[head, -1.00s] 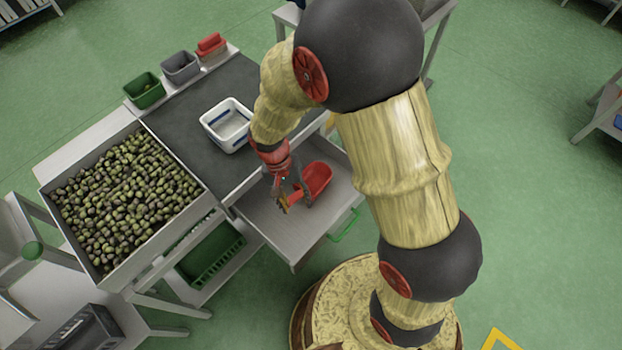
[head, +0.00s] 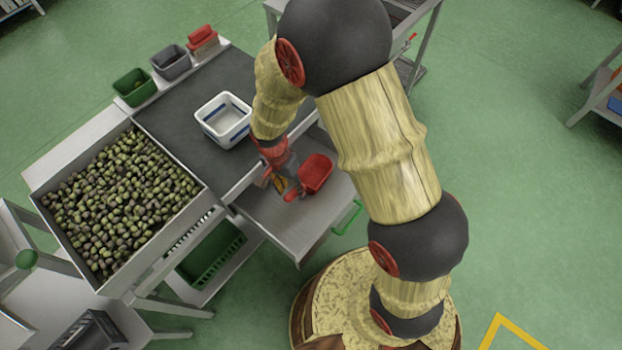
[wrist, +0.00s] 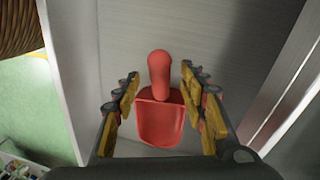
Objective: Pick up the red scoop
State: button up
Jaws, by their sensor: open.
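The red scoop (head: 315,174) lies in the open drawer (head: 280,222) below the dark worktop. In the wrist view the scoop (wrist: 160,122) lies on the pale drawer floor, its rounded handle pointing to the top of the picture and its pan toward the bottom. My gripper (head: 282,184) is at the scoop's handle end in the head view. In the wrist view the fingers of my gripper (wrist: 160,90) are spread wide, one on each side of the scoop, with gaps between them and the handle. Whether the fingertips are level with the handle cannot be told.
Drawer walls (wrist: 66,75) stand close on both sides. A white bin (head: 223,119) sits on the worktop (head: 180,125) behind my arm. A tray of olives (head: 118,205) is at left. Green, grey and red containers line the back edge. A green handle (head: 347,217) is on the drawer's front.

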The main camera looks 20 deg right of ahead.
aim_at(292, 191)
jog(key=f, duration=0.1)
jog(key=f+b, duration=0.1)
jog(key=f, duration=0.1)
jog(key=shift+s+d+f, duration=0.15)
jog(key=shift+d+f, duration=0.05)
jog(key=c, duration=0.3)
jog(key=c, duration=0.8)
jog(key=shift+r, duration=0.1)
